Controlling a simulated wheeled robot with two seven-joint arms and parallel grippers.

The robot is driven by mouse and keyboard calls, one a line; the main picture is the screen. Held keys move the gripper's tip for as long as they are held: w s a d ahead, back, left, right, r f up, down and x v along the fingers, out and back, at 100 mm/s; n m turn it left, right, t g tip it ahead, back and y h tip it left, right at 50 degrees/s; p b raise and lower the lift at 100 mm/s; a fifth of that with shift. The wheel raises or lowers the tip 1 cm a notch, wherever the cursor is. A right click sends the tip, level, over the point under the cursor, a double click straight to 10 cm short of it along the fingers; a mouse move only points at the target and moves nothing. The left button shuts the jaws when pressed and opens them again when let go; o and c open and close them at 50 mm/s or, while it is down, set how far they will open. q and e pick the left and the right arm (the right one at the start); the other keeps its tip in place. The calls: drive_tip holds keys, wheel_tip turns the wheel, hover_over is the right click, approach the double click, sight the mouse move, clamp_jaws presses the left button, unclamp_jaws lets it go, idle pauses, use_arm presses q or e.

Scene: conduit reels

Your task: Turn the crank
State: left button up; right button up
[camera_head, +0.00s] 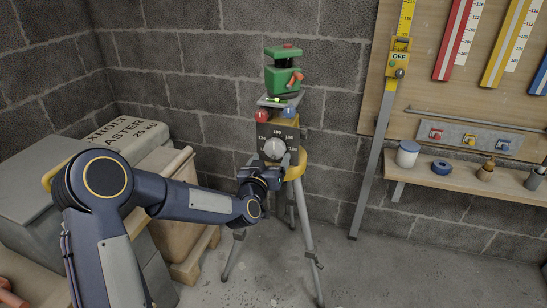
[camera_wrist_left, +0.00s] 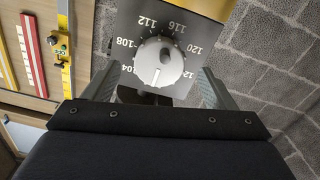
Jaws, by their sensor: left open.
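A round grey-white knob (camera_head: 275,149) sits on a dark numbered dial plate (camera_head: 264,131) on a yellow-headed tripod (camera_head: 306,215). In the left wrist view the knob (camera_wrist_left: 158,62) has a pale pointer mark toward the bottom, and numbers ring it. My left gripper (camera_head: 274,163) is in front of the knob. It is open, with one finger on each side of the knob in the wrist view (camera_wrist_left: 158,72); I cannot tell if they touch it. My right gripper is not in view.
A yellow-topped measuring staff (camera_head: 367,150) leans at the board on the right. A shelf (camera_head: 455,178) holds small items. The floor at front right is clear.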

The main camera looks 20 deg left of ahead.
sight(274, 152)
use_arm(q)
drive_tip(key=shift+w+d, duration=0.1)
drive_tip(key=shift+w, duration=1.85)
drive_tip(key=c, duration=1)
drive_tip(key=shift+m, duration=0.3)
